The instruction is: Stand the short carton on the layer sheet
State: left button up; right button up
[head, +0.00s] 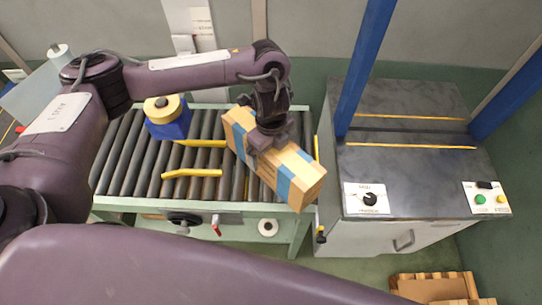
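A brown carton (300,177) with blue tape bands hangs at a slant over the right end of the roller conveyor, its near end reaching past the front rail. My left gripper (267,143) is over its middle and appears shut across it; the fingertips are hidden. Only one carton shows, so I cannot compare its length with another. A brown, wooden-looking stack (435,289) is partly in view at the bottom right; I cannot tell whether the layer sheet lies there. My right gripper is out of view.
A grey-topped machine (410,175) with blue posts and buttons stands at right. A floor gap separates them.

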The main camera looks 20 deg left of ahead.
pick_arm(q)
jog(key=c, duration=1.4)
jog(key=shift+w+r, duration=0.1)
jog(key=shift+c, duration=0.6)
